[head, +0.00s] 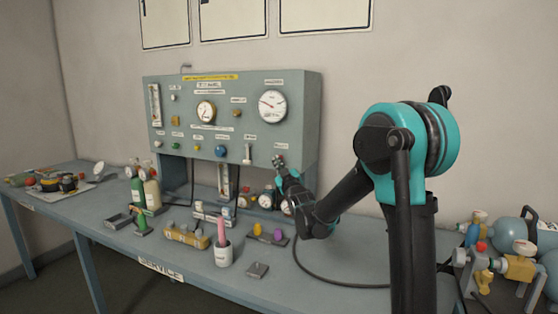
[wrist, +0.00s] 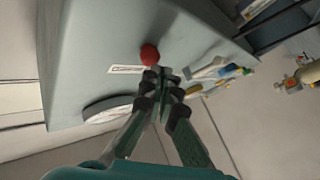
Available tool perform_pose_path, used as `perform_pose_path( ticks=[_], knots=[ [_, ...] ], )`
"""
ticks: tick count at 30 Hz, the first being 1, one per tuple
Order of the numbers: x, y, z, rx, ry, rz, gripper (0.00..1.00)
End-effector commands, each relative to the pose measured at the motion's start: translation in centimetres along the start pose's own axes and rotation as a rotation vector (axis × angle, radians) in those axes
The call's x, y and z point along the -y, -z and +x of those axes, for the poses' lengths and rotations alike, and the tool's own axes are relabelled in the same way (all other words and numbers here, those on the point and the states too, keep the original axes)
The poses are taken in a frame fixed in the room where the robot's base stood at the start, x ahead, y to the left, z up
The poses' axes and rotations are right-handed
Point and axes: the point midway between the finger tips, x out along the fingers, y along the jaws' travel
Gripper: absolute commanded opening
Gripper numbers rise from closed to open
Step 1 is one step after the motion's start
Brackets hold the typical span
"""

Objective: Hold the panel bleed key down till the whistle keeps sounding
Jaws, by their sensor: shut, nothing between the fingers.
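The grey-green panel (head: 178,100) stands at the back of the bench. My gripper (head: 279,162) is at its lower right front, shut and empty, below a small white label. In the wrist view my gripper (wrist: 161,75) has its fingertips together, close beside a round red knob (wrist: 149,54) on the panel face. A white label strip (wrist: 126,69) is next to the knob. I cannot read it, so I cannot tell for sure that this knob is the bleed key. I cannot tell whether the fingertips touch it. In the head view the knob is hidden by my gripper.
A large round gauge (head: 272,106) sits above my gripper on the panel. Cylinders (head: 510,232) and valves crowd the right end. A dark hose crosses the bench below my arm.

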Motion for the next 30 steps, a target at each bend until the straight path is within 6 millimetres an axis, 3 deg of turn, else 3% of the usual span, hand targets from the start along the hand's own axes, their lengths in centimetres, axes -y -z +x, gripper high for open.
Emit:
perform_pose_path(
  ticks=[30],
  knots=[
    [-0.53,-0.52,0.71,0.0,-0.001,0.0,0.0]
  ],
)
